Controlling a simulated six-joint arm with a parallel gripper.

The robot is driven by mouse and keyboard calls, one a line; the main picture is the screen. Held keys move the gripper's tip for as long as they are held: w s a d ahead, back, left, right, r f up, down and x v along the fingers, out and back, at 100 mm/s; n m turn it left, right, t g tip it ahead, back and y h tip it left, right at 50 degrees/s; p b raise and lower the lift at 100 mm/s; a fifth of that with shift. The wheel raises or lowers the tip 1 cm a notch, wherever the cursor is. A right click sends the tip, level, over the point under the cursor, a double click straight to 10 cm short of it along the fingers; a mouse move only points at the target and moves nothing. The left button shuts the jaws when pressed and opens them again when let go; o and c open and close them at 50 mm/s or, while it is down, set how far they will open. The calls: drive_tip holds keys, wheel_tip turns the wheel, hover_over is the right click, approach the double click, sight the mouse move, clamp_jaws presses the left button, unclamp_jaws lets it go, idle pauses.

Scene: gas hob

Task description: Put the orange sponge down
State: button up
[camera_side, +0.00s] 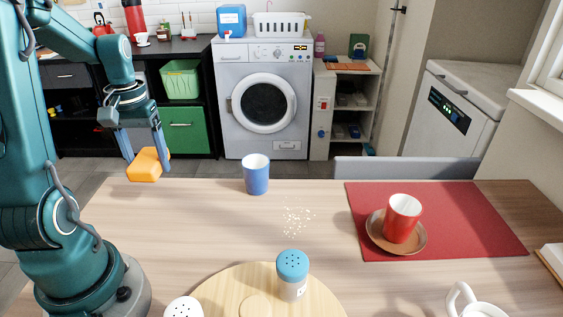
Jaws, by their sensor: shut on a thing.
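The orange sponge (147,165) is a small block with a lighter orange side, at the left of the side view. My gripper (143,157) points down and is shut on the sponge, one finger on each side. The sponge shows near the far left edge of the wooden table (220,230). I cannot tell for sure whether it touches the table or hangs just above it.
A blue cup (256,175) stands right of the sponge. Crumbs (297,220) lie mid-table. A red cup (402,217) on a saucer (377,236) stands on a red mat (470,215). A blue-topped shaker (292,272) stands on a round board (225,292). Bare table lies left of the crumbs.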

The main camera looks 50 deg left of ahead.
sight(161, 201)
wheel_tip(161, 201, down, 8)
drive_tip(key=shift+f, duration=0.1)
idle(0.4)
drive_tip(key=shift+f, duration=0.25)
drive_tip(key=shift+d+f, duration=0.1)
drive_tip(key=shift+f, duration=0.3)
drive_tip(key=o, duration=1.4)
wheel_tip(161, 201, up, 12)
drive_tip(key=shift+r, duration=0.15)
drive_tip(key=shift+w+d+r, duration=0.1)
drive_tip(key=shift+r, duration=0.45)
drive_tip(key=s+d+r+m+t, duration=0.1)
drive_tip(key=d+m, duration=0.3)
drive_tip(key=d, duration=0.6)
drive_tip(key=s+d+r+m+t, duration=0.1)
drive_tip(key=d+m+t, duration=0.3)
drive_tip(key=d, duration=0.6)
drive_tip(key=shift+d+r+m+t, duration=0.3)
drive_tip(key=shift+r+m, duration=0.2)
drive_tip(key=shift+r, duration=0.15)
drive_tip(key=shift+s, duration=0.1)
